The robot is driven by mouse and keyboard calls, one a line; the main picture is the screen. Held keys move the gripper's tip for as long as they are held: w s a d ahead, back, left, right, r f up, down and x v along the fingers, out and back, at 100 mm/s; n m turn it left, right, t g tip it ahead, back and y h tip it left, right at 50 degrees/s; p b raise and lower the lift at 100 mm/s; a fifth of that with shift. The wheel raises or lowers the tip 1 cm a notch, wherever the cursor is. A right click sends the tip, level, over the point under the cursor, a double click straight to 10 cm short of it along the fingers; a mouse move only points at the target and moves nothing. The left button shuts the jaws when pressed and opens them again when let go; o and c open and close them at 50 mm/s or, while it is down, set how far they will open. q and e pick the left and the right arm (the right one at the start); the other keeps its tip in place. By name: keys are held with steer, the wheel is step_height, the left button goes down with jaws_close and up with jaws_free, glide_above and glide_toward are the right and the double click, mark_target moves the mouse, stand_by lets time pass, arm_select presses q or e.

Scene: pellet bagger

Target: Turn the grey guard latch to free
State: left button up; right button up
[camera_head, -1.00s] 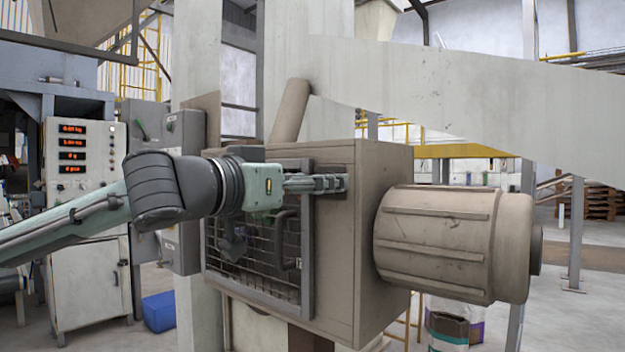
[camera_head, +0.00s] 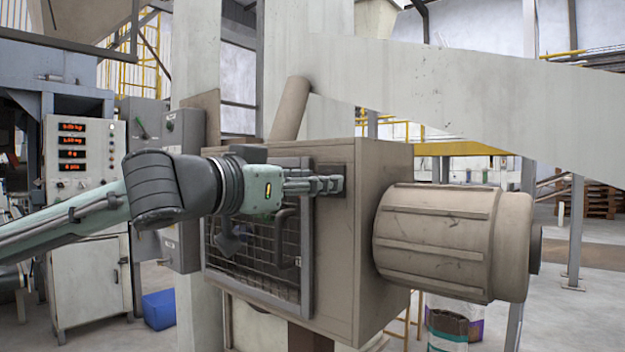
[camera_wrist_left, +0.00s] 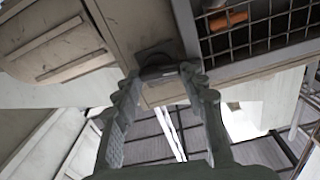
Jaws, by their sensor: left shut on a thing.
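My left gripper (camera_head: 334,185) reaches in from the left to the upper right edge of the mesh guard door (camera_head: 308,262) on the brown housing. In the left wrist view its fingertips (camera_wrist_left: 162,72) are closed around the grey guard latch (camera_wrist_left: 156,57), a small dark piece on the housing face. I cannot tell the exact latch angle. My right gripper is not in view.
A dark door handle (camera_head: 281,240) stands just below the gripper. A ribbed motor drum (camera_head: 440,243) juts out from the housing (camera_head: 372,230) on the right. A control cabinet (camera_head: 85,160) with red readouts and a blue bin (camera_head: 159,310) are at the left.

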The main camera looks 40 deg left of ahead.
arm_select(q)
steer(key=shift+d+f+m+p, duration=0.1)
steer(key=shift+m+p, duration=0.6)
steer(key=shift+m, duration=3.4)
steer(key=shift+d+f+m+p, duration=0.1)
steer(key=shift+m+p, duration=0.55)
steer(key=shift+m, duration=3.45)
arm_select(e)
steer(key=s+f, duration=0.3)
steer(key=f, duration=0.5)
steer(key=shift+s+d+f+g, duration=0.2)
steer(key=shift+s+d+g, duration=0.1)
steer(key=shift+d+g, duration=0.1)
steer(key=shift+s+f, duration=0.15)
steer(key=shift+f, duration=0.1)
arm_select(q)
steer(key=o, duration=1.1)
steer(key=shift+o, duration=0.3)
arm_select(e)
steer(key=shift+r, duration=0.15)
